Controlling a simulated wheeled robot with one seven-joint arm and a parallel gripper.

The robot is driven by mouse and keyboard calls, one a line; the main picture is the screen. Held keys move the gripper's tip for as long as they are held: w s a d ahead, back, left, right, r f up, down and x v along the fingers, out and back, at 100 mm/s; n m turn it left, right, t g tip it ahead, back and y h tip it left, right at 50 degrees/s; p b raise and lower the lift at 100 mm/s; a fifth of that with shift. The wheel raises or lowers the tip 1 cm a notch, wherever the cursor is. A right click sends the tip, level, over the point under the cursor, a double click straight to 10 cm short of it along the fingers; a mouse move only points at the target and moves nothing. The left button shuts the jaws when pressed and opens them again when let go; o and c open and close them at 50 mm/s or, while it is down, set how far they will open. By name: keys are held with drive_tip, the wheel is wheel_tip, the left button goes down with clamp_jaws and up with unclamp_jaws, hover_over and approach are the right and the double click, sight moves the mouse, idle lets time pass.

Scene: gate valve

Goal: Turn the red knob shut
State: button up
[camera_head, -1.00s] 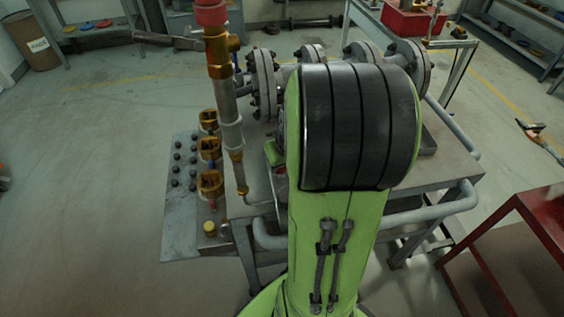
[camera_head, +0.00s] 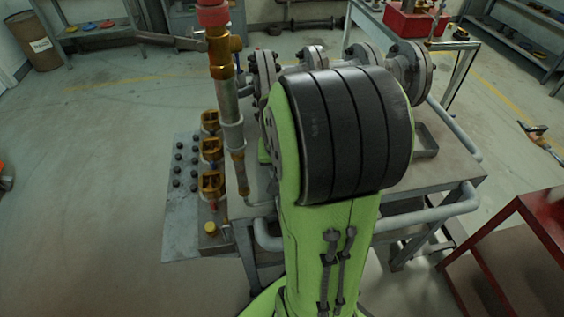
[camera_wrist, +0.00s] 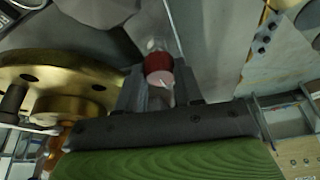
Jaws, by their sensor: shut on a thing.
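A small round red knob (camera_wrist: 158,64) with a paler pink end face shows in the wrist view. It sits between the two grey fingers of my gripper (camera_wrist: 158,88). The fingers are shut on it, one on each side. A large gold-coloured round flange (camera_wrist: 62,82) with bolt holes is close on the left of the fingers. In the head view, the gripper and this knob are hidden behind my green and black arm.
In the head view, a grey workbench (camera_head: 455,172) carries pipes with bolted flanges (camera_head: 410,70). A vertical brass and steel pipe (camera_head: 228,105) stands left of my arm. A red table (camera_head: 510,225) is at the lower right.

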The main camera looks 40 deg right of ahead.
drive_tip(key=o, duration=1)
drive_tip(key=shift+o, duration=0.2)
drive_tip(key=p+v, duration=0.6)
drive_tip(key=v, duration=0.9)
drive_tip(key=shift+r, duration=0.35)
